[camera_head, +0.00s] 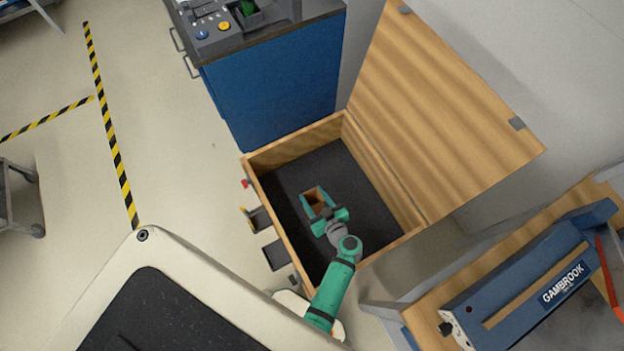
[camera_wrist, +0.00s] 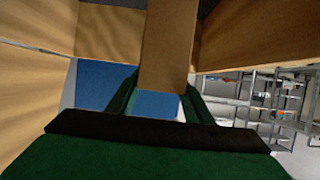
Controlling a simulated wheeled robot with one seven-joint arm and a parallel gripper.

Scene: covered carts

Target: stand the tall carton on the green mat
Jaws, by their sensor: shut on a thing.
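The tall carton is a plain brown box (camera_head: 314,196), seen from above inside the open wooden chest; it also shows in the wrist view (camera_wrist: 168,45) as a long brown face running up out of the picture. My gripper (camera_head: 319,203) is shut on the carton, with one green finger on each side of it. In the wrist view my gripper (camera_wrist: 159,95) has both fingers against the carton's sides. The carton's far end is out of the wrist view.
The wooden chest (camera_head: 272,221) has high walls around my gripper, a dark floor and a raised lid (camera_head: 445,110). A blue cabinet (camera_head: 275,95) stands behind it, with buttons and a small green thing (camera_head: 248,7) on top. A blue GAMBROOK machine (camera_head: 530,280) is at right.

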